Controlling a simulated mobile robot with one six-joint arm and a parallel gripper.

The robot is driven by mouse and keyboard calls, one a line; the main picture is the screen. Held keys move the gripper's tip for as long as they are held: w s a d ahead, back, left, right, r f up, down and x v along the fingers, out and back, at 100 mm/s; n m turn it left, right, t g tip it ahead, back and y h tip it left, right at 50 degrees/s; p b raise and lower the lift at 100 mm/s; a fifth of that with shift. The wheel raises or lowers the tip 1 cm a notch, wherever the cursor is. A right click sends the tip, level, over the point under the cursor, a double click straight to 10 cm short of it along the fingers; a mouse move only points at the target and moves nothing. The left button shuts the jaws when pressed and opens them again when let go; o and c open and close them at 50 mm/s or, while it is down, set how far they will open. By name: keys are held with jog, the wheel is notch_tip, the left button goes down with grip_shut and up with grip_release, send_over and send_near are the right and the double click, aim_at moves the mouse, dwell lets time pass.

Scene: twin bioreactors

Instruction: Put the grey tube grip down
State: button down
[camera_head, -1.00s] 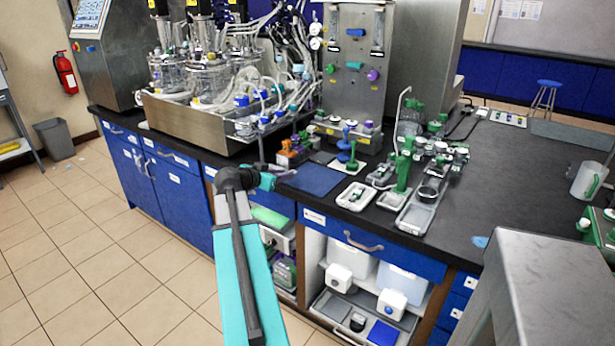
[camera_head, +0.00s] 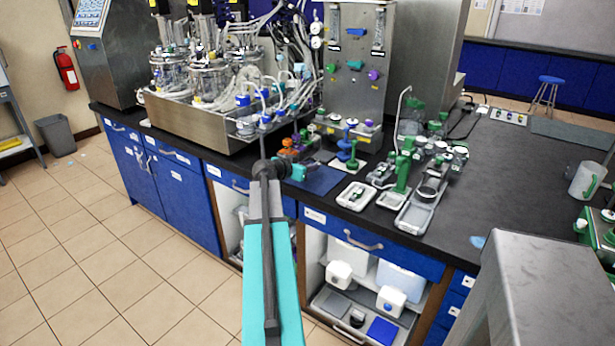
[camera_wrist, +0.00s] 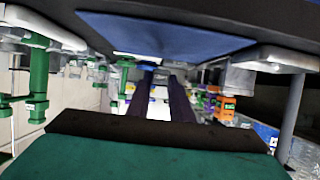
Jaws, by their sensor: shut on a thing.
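My gripper (camera_head: 302,170), with teal parts, is over the near left part of the blue mat (camera_head: 322,181) on the black bench. In the wrist view its two dark fingers (camera_wrist: 160,85) reach forward, and the mat (camera_wrist: 165,36) fills the top of the picture. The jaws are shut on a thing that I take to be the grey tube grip. It is small and mostly hidden by the fingers and arm, so its outline and any contact with the mat cannot be made out.
Orange holders (camera_head: 287,148) and blue stands (camera_head: 346,146) stand behind the mat. A white tray with a green piece (camera_head: 356,195) lies to its right, beside a green stand (camera_head: 401,172). The steel bioreactor tray (camera_head: 190,125) is at the left.

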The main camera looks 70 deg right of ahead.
jog(key=shift+f+p, duration=0.45)
jog(key=shift+f, duration=1.3)
jog(key=shift+f, duration=0.15)
jog(key=c, duration=1.6)
grip_release()
jog(key=b+v, duration=0.2)
jog(key=v, duration=1)
jog(key=shift+r, duration=0.25)
jog(key=shift+f, duration=0.1)
